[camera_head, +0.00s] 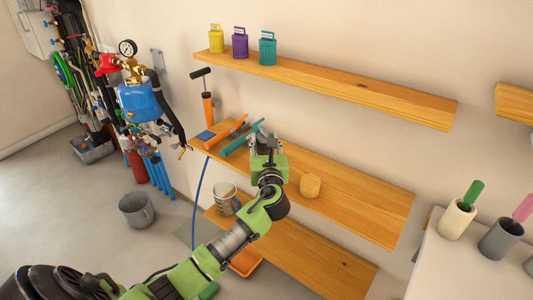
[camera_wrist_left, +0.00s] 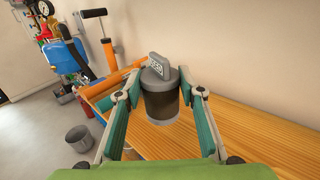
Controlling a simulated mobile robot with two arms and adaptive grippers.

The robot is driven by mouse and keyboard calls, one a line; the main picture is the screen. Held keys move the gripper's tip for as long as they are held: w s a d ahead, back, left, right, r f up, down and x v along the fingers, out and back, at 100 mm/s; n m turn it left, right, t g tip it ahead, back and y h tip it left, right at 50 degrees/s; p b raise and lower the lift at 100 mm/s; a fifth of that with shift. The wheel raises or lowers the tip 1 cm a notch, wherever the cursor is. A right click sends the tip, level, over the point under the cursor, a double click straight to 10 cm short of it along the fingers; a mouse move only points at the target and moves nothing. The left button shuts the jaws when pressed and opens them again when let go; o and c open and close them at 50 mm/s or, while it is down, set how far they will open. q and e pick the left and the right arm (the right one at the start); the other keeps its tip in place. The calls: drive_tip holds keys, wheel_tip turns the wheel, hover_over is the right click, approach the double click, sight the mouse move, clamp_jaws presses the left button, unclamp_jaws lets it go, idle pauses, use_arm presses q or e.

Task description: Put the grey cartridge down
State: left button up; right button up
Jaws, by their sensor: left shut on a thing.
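The grey cartridge (camera_wrist_left: 161,98), a dark ribbed cylinder with a lighter grey cap and a handle on top, stands upright between the fingers of my left gripper (camera_wrist_left: 162,88). The gripper is shut on it. In the head view my left gripper (camera_head: 267,150) is over the back part of the middle wooden shelf (camera_head: 350,200) and hides most of the cartridge. I cannot tell whether the cartridge's base touches the shelf. My right gripper is not in view.
Yellow (camera_head: 216,38), purple (camera_head: 240,43) and teal (camera_head: 268,48) cartridges stand on the upper shelf (camera_head: 350,90).

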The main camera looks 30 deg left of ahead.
sight(266, 152)
use_arm(q)
drive_tip(key=w+f, duration=0.2)
drive_tip(key=shift+w+a+f, duration=0.15)
drive_tip(key=shift+a+f, duration=0.25)
wheel_tip(266, 152, down, 3)
drive_tip(key=shift+w+f+b, duration=0.15)
drive_tip(key=shift+f+b, duration=0.05)
drive_tip(key=shift+b, duration=0.1)
drive_tip(key=o, duration=1.1)
drive_tip(key=shift+f, duration=0.1)
drive_tip(key=shift+a, duration=0.1)
drive_tip(key=v, duration=1.2)
